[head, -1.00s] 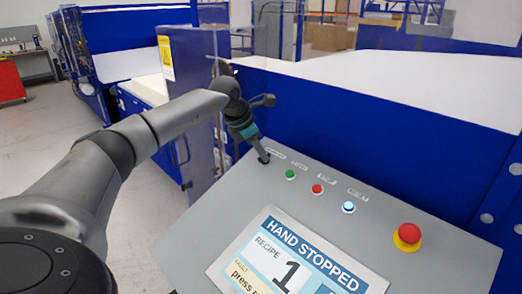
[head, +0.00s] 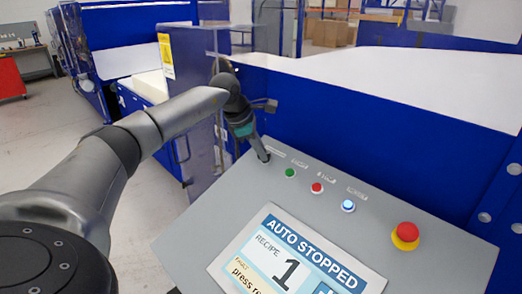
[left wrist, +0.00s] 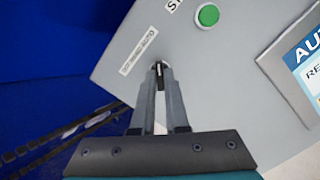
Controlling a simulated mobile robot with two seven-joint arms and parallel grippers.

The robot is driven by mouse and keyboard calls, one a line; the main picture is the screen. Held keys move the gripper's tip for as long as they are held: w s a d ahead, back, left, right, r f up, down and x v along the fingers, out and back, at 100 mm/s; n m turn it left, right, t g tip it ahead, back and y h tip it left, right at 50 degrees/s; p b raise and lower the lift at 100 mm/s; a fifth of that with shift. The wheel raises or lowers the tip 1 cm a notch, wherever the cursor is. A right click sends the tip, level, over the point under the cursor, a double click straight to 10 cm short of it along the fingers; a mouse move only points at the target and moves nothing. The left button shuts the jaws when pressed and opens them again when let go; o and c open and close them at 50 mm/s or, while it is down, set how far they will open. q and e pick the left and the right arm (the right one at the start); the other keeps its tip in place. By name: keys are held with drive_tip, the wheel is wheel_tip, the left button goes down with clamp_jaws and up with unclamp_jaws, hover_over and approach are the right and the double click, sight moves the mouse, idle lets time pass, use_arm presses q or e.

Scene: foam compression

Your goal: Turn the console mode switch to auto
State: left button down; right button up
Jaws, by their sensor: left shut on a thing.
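The grey console (head: 215,215) stands in front of me with its sloped top facing me. Its screen (head: 298,258) reads "AUTO STOPPED", with "RECIPE 1" below. My left gripper (head: 265,157) is at the console's far left corner, over the mode switch. In the left wrist view its two fingers (left wrist: 160,72) are shut on the small dark mode switch (left wrist: 159,68), beside a printed label (left wrist: 138,51). The fingers hide most of the switch. My right gripper is not in view.
A green button (head: 290,173), a red button (head: 317,188), a lit blue button (head: 348,206) and a red emergency stop (head: 406,235) on a yellow base run along the console top. A blue machine wall (head: 400,130) rises behind. Grey floor shows at left.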

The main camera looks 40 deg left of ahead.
use_arm(q)
drive_tip(key=c, duration=0.9)
unclamp_jaws()
drive_tip(key=b+v, duration=0.1)
drive_tip(key=v, duration=1.4)
